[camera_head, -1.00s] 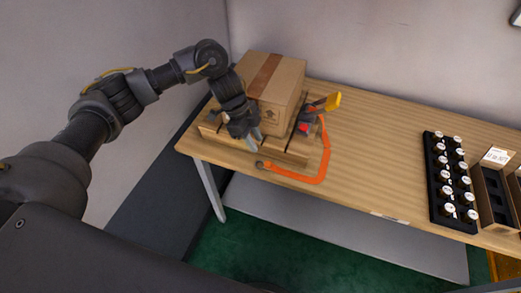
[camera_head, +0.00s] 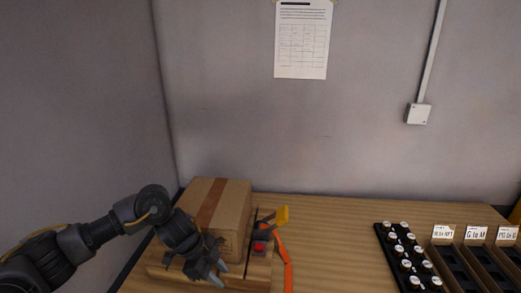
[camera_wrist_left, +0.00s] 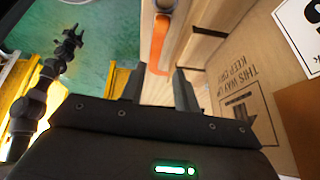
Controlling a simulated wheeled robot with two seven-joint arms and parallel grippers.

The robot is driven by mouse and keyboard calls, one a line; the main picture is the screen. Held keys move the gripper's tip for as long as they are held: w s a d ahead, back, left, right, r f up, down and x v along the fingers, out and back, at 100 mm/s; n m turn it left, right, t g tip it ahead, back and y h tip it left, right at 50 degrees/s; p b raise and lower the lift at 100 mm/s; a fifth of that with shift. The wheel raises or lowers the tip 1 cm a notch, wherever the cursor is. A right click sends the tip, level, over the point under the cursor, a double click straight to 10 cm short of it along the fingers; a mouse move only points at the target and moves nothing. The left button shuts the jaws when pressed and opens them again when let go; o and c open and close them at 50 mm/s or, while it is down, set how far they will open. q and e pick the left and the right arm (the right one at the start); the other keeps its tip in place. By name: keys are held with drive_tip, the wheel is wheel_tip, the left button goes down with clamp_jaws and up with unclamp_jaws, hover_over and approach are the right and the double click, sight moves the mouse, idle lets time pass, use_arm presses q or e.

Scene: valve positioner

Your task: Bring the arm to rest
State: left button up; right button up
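My left gripper (camera_head: 207,273) is in front of the cardboard box (camera_head: 232,222), low over the front of the wooden pallet (camera_head: 258,270). In the left wrist view its two fingers (camera_wrist_left: 158,88) stand apart with nothing held between them. Beyond them an orange strap (camera_wrist_left: 160,45) lies against the wood, and the box (camera_wrist_left: 245,95) is on the right. A dark jointed arm, apparently my right one, shows at the left of that view; its gripper (camera_wrist_left: 70,42) is too small to read. My right gripper is outside the head view.
A black rack of white-capped items (camera_head: 405,255) and labelled bins (camera_head: 460,262) are at the right. The middle of the table (camera_head: 335,245) is clear.

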use_arm(q)
drive_tip(key=s+d+f+n+t+h, duration=0.1)
drive_tip(key=s+d+n+t+h, duration=0.15)
drive_tip(key=d, duration=0.35)
drive_tip(key=s+d+f+n+t+h, duration=0.1)
drive_tip(key=s+d+f+t+h, duration=0.2)
drive_tip(key=d, duration=0.4)
drive_tip(key=s+a+f+n+g+y, duration=0.1)
drive_tip(key=s+a+f+n+y, duration=0.3)
drive_tip(key=s+a, duration=0.4)
drive_tip(key=s+a+f+n+y, duration=0.25)
drive_tip(key=s+a+n, duration=0.25)
drive_tip(key=s+a, duration=0.25)
drive_tip(key=s+a+f+n+g+y, duration=0.1)
drive_tip(key=s+a+f+n+y, duration=0.1)
drive_tip(key=s+a+n+y, duration=0.4)
drive_tip(key=s+a+f+m+g+h+b, duration=0.1)
drive_tip(key=s+f, duration=0.1)
drive_tip(key=f, duration=1.3)
drive_tip(key=s+a+f+g+h+b, duration=0.1)
drive_tip(key=s+f, duration=0.1)
drive_tip(key=f, duration=1.3)
drive_tip(key=s+a+f+b, duration=0.1)
drive_tip(key=s+a+f, duration=0.2)
drive_tip(key=s+f, duration=1.2)
drive_tip(key=shift+s+g+y, duration=0.3)
drive_tip(key=shift+s+g, duration=0.05)
drive_tip(key=shift+g, duration=0.1)
